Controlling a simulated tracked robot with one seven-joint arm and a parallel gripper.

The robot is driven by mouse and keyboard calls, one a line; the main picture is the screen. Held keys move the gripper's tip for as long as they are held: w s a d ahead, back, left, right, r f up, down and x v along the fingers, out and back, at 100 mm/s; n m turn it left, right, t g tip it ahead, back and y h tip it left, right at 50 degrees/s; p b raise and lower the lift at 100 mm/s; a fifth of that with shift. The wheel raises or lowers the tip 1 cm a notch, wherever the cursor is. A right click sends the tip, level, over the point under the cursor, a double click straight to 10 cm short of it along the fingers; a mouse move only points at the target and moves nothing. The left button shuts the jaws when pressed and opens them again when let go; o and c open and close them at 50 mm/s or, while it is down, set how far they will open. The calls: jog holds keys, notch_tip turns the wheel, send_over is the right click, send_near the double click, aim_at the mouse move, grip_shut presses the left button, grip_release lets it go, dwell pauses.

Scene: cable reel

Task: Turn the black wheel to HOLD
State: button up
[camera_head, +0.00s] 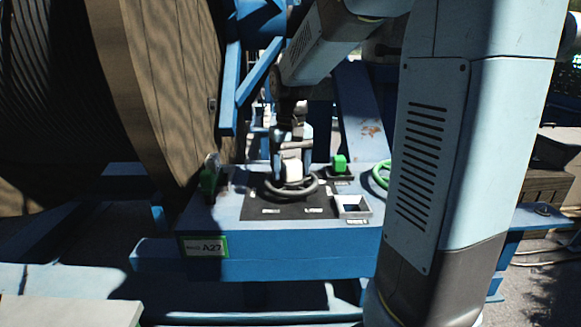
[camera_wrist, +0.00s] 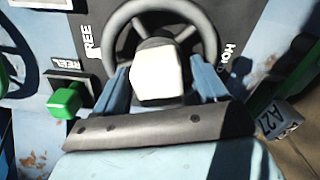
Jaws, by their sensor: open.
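The black wheel (camera_head: 303,190) lies on a dark plate on top of the blue console. In the wrist view the wheel (camera_wrist: 203,28) shows its rim and spokes. A white block with a dark top (camera_wrist: 158,78) stands over its middle and hides the hub. The HOLD label (camera_wrist: 229,58) is right of the wheel and the FREE label (camera_wrist: 92,42) is left of it. My gripper (camera_wrist: 160,73) is open over the wheel, with one blue finger on each side of the white block. I cannot tell whether the fingers touch it.
The blue console (camera_head: 290,242) carries a green block (camera_head: 339,162), a square-holed fitting (camera_head: 352,207), a green lever (camera_head: 210,177) and a green ring (camera_head: 380,175). A RESET-like label (camera_wrist: 65,63) is beside the green block. The large reel (camera_head: 150,90) stands close on the left.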

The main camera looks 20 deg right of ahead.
jog(key=shift+c, duration=0.3)
grip_shut()
dwell(0.3)
